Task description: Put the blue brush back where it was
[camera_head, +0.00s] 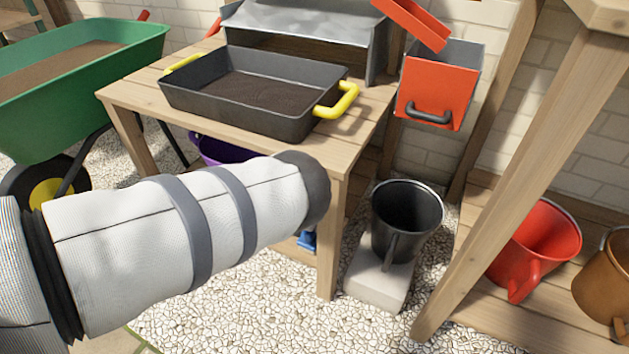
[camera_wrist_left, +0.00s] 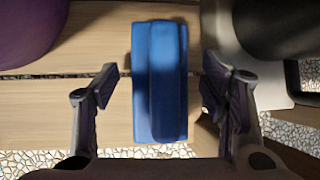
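The blue brush (camera_wrist_left: 160,75) lies on a wooden slatted surface in the left wrist view, its long side running up and down the picture. My left gripper (camera_wrist_left: 161,88) is open around it, one finger on each side, with a small gap between each finger and the brush. In the head view, a small blue part (camera_head: 307,240), apparently the brush, shows at the lower shelf of the potting table, beneath my left forearm. My arm hides the left gripper there. My right gripper is in neither view.
A purple pot (camera_head: 222,150) stands under the wooden table (camera_head: 340,160), left of the brush. A black bucket (camera_head: 405,215) stands on a pale block (camera_head: 375,283) to the right. A black tray (camera_head: 290,125) of soil sits on top. Gravel covers the floor.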

